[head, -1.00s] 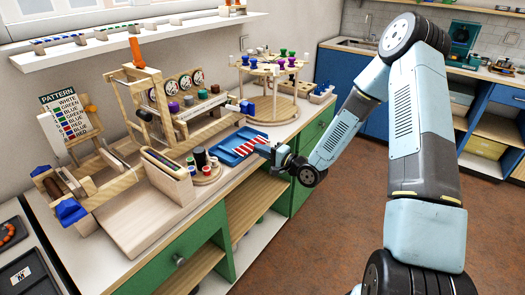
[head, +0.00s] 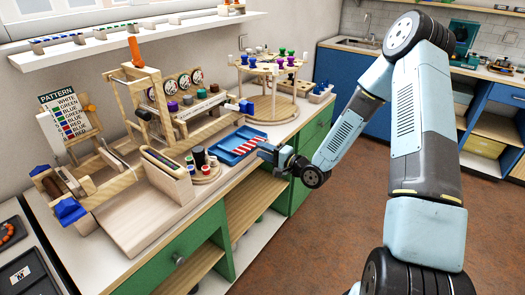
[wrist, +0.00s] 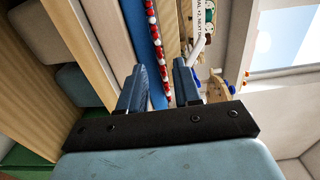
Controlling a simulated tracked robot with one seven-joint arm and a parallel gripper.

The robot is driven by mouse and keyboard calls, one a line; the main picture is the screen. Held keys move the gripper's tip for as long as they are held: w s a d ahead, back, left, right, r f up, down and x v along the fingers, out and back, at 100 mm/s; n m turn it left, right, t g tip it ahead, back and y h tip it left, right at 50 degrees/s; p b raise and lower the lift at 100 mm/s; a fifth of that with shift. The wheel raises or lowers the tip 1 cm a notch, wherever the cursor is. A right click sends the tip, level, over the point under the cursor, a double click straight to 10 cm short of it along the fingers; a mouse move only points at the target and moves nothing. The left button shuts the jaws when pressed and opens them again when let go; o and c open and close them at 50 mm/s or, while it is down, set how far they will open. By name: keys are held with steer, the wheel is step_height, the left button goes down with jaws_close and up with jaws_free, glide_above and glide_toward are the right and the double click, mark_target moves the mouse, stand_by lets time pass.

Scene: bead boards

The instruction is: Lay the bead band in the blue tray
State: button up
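The blue tray (head: 226,156) lies on the counter near its front edge, right of the round spool stand. The bead band (head: 247,146), striped red and white, lies stretched out over the tray and appears to rest in it. My gripper (head: 263,150) is at the tray's right, front side, close to the band. In the wrist view my gripper (wrist: 160,66) is open, with a clear gap between its two blue fingers. The band (wrist: 155,38) runs through the view beyond that gap, along the blue tray (wrist: 138,28). No bead is clearly pinched.
A round stand with several spools (head: 206,171) is just left of the tray. A wooden loom-like frame (head: 150,110) and a pattern card (head: 62,105) stand further left. A round tiered peg rack (head: 270,110) stands behind the tray. The counter's front edge is close to my gripper.

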steer(key=v, duration=1)
